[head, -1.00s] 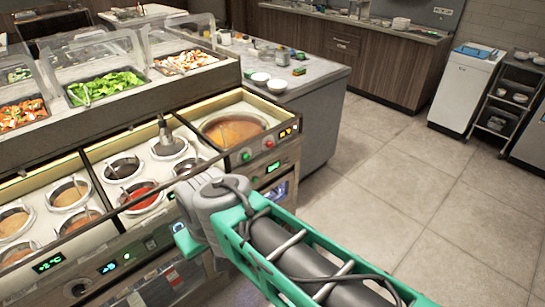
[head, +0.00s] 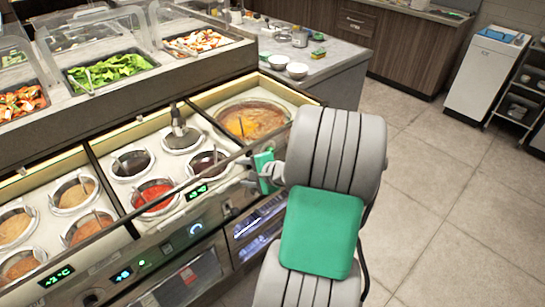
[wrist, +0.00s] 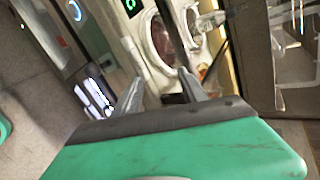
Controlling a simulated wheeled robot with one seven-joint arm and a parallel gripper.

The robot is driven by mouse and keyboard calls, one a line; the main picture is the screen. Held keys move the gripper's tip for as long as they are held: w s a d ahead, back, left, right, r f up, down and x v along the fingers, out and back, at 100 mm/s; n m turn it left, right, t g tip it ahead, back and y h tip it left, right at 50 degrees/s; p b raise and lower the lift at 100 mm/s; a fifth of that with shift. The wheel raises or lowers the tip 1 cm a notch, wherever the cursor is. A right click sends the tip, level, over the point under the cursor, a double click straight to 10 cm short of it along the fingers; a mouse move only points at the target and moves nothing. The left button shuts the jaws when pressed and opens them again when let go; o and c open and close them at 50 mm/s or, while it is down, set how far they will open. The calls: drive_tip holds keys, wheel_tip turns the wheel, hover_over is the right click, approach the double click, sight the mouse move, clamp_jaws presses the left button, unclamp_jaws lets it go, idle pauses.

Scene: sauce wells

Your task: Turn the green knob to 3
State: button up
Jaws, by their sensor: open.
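The green knob is not visible now in either view; my arm and gripper cover the right end of the counter front in the head view, where it showed a second ago. My gripper (head: 243,172) is by the front rim of the sauce counter, its fingers pointing left in the picture. In the wrist view the two grey fingertips (wrist: 160,86) are apart with nothing between them, facing the counter front and sauce wells. I cannot tell whether they touch the counter. No scale or number 3 for the knob can be made out.
Sauce wells (head: 153,196) with ladles stand behind the front rim. A large orange soup well (head: 252,122) lies right of them. The panel has a dark knob (head: 93,297), a blue-ringed dial (head: 195,230) and a green display (head: 197,192). Floor (head: 420,205) to the right is clear.

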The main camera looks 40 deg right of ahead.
drive_tip(key=s+d+f+m+t+h, duration=0.1)
drive_tip(key=s+d+m+t+h, duration=0.3)
drive_tip(key=d+m, duration=0.65)
drive_tip(key=w+d+f+n, duration=0.1)
drive_tip(key=w+d+f, duration=0.1)
drive_tip(key=w, duration=0.4)
drive_tip(key=shift+w+d+g, duration=0.35)
drive_tip(key=shift+d+g, duration=0.05)
drive_tip(key=shift+d, duration=0.35)
drive_tip(key=shift+c, duration=0.4)
clamp_jaws()
